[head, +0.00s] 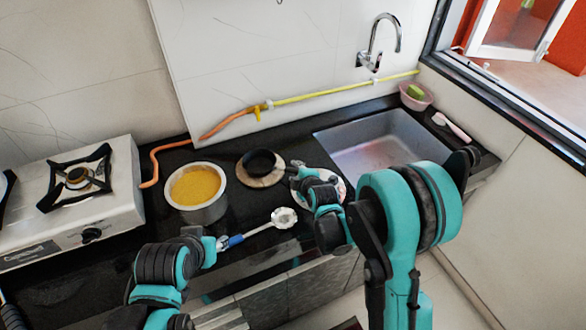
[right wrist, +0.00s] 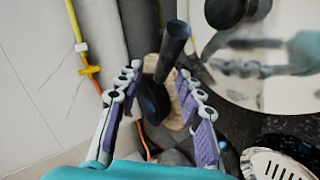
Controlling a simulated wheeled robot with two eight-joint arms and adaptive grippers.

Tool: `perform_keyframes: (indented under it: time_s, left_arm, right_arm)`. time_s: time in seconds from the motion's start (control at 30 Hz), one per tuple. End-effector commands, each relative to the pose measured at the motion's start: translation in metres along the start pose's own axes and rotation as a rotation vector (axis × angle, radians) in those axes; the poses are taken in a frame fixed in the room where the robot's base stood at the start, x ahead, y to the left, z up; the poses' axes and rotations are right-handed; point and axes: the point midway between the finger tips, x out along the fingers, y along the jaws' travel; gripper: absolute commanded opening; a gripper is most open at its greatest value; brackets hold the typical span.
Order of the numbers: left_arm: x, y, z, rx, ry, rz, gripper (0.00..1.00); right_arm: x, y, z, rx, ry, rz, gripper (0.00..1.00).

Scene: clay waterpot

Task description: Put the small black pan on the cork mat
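The small black pan (head: 259,162) sits over the cork mat (head: 262,182) in the head view, towards the mat's back edge. Its handle points right, towards my right gripper (head: 298,174). In the right wrist view the pan (right wrist: 153,100) and its dark handle lie between the two spread fingers of my right gripper (right wrist: 158,76), with the tan mat (right wrist: 176,86) behind. The fingers look apart, with no clear grip on the handle. Whether the pan rests fully flat is hard to tell. My left gripper (head: 218,243) is at the front, by a blue spoon handle; its fingers are unclear.
A pot of yellow food (head: 198,212) stands left of the mat. A slotted spoon (head: 284,218) lies in front. A white plate (head: 342,186) is partly hidden behind my right arm. The sink (head: 372,142) is right; the stove (head: 110,205) is left. A hose runs behind.

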Motion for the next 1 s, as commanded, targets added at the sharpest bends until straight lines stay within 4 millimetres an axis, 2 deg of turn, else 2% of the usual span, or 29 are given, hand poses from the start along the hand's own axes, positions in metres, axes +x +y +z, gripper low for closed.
perform_keyframes:
  time_s: [0.03, 0.1, 0.3, 0.43, 0.67, 0.77, 0.83, 1.0]
  left_arm:
    - [-0.006, 0.000, -0.004, 0.000, 0.000, 0.000, 0.40]
    - [-0.009, 0.000, -0.007, 0.000, 0.000, 0.000, 0.40]
    - [-0.017, 0.000, -0.012, 0.000, 0.000, 0.000, 0.40]
    - [-0.019, 0.000, -0.014, 0.000, 0.000, 0.000, 0.40]
    - [-0.019, 0.000, -0.014, 0.000, 0.000, 0.000, 0.40]
    - [-0.019, 0.000, -0.014, 0.000, 0.000, 0.000, 0.40]
    - [-0.019, 0.000, -0.014, 0.000, 0.000, 0.000, 0.40]
    - [-0.019, 0.000, -0.014, 0.000, 0.000, 0.000, 0.40]
  right_arm:
    - [-0.016, 0.003, -0.001, 0.001, 0.000, 0.000, 0.37]
    - [-0.032, 0.003, -0.001, 0.001, 0.000, 0.000, 0.37]
    - [-0.068, 0.002, 0.000, 0.000, -0.001, 0.000, 0.37]
    - [-0.080, 0.001, 0.000, 0.000, -0.001, -0.001, 0.37]
    - [-0.087, 0.002, 0.002, 0.016, -0.004, -0.004, 0.37]
    - [-0.100, 0.007, 0.005, 0.086, -0.019, -0.020, 0.37]
    - [-0.115, 0.012, 0.010, 0.174, -0.039, -0.038, 0.37]
    - [-0.168, 0.019, 0.025, 0.465, -0.116, -0.087, 0.37]
